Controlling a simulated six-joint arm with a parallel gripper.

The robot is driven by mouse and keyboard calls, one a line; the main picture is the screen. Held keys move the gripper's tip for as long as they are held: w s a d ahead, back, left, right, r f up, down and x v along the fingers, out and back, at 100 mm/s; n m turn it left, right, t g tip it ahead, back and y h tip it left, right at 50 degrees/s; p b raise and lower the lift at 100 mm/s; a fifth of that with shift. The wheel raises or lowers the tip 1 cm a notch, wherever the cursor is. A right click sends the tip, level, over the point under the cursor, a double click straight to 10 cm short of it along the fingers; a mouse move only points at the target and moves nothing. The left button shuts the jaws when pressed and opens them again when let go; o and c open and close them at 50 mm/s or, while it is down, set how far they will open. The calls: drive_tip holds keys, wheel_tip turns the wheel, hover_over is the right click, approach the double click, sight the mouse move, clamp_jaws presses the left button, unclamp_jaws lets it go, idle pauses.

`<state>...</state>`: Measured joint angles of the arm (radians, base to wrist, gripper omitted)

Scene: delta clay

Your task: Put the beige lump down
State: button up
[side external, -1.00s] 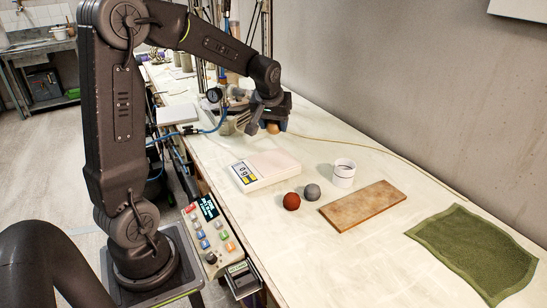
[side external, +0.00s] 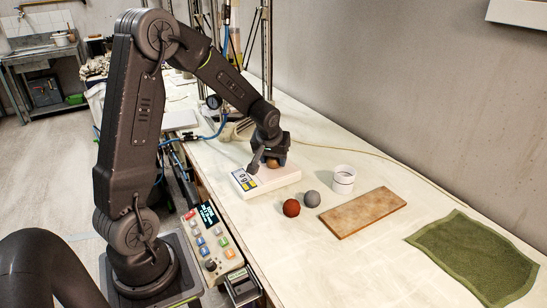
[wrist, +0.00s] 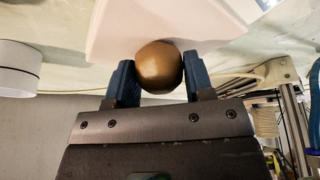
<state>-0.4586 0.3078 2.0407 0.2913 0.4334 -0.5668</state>
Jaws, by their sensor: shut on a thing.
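The beige lump is a smooth tan-brown ball (wrist: 159,67) between the two blue fingers of my gripper (wrist: 158,80) in the wrist view. My gripper is shut on it. In the side view my gripper (side external: 271,161) points down over the white scale (side external: 284,176), with the lump (side external: 273,163) just showing below the fingers. I cannot tell whether the lump touches the scale's plate. The scale's pale plate (wrist: 165,18) fills the upper middle of the wrist view.
A red ball (side external: 291,208) and a grey ball (side external: 312,198) lie in front of the scale. A white cup (side external: 343,180), a brown board (side external: 363,212) and a green cloth (side external: 475,250) lie to the right. The table between board and cloth is clear.

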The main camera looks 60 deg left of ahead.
drive_tip(key=o, duration=0.9)
drive_tip(key=shift+f, duration=0.1)
drive_tip(key=shift+o, duration=0.2)
drive_tip(key=v, duration=1.1)
drive_tip(key=s+d+r+m+t+h, duration=0.1)
drive_tip(key=s+d+m, duration=0.3)
drive_tip(key=s+d, duration=0.4)
drive_tip(key=s+d+r+m+t+h, duration=0.1)
drive_tip(key=s+d+r+m, duration=0.3)
drive_tip(key=s+d, duration=0.4)
drive_tip(key=shift+d+m+h, duration=0.5)
drive_tip(key=shift+d+h, duration=0.1)
drive_tip(key=shift+d, duration=0.6)
drive_tip(key=shift+w, duration=0.1)
